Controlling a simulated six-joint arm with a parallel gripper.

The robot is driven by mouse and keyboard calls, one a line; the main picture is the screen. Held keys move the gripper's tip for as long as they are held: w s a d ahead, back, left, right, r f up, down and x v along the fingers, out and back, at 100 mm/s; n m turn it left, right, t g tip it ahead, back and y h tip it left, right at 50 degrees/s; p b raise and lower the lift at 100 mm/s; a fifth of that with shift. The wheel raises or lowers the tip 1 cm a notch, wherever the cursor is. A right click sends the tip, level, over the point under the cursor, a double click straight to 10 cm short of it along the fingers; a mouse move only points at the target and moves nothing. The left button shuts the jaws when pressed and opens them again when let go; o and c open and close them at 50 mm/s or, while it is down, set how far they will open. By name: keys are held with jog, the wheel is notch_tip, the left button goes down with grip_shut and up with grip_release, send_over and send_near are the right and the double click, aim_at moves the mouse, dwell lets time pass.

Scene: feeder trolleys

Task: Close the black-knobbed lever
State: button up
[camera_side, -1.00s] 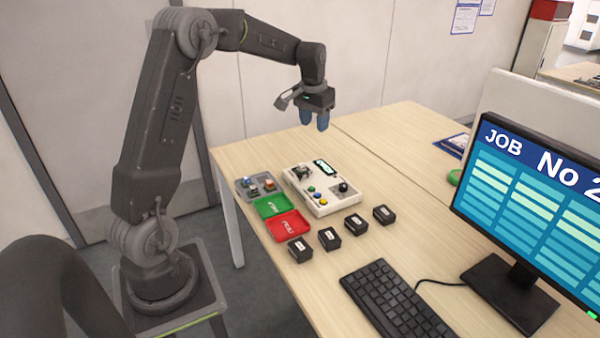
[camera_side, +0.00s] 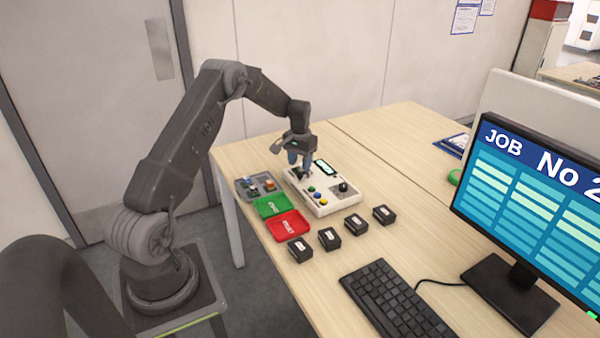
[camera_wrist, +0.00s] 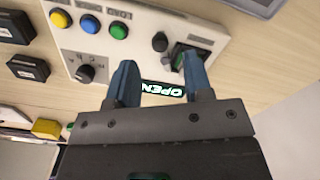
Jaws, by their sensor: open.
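The white control box (camera_side: 322,205) lies on the table, and part of it shows in the wrist view (camera_wrist: 120,52). The lever's black knob (camera_wrist: 160,42) stands beside its dark and green base (camera_wrist: 182,56) in the wrist view. In the side view the lever (camera_side: 303,174) is partly hidden under my gripper (camera_side: 298,162). The box's display (camera_wrist: 163,90) reads OPEN. My gripper (camera_wrist: 160,80) is open, its blue fingers pointing down over the lever end. In the wrist view the knob appears between the fingers, and the right finger overlaps the base; I cannot tell whether they touch.
The box also carries several coloured buttons (camera_wrist: 90,23) and a black rotary knob (camera_wrist: 85,73). Beside it are a grey parts tray (camera_side: 243,190), a green tray (camera_side: 270,207) and a red tray (camera_side: 288,225). Several black boxes (camera_side: 329,238) stand in front. A keyboard (camera_side: 395,300) lies nearer.

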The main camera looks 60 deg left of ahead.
aim_at(300, 173)
jog(key=shift+f, duration=2.15)
grip_shut()
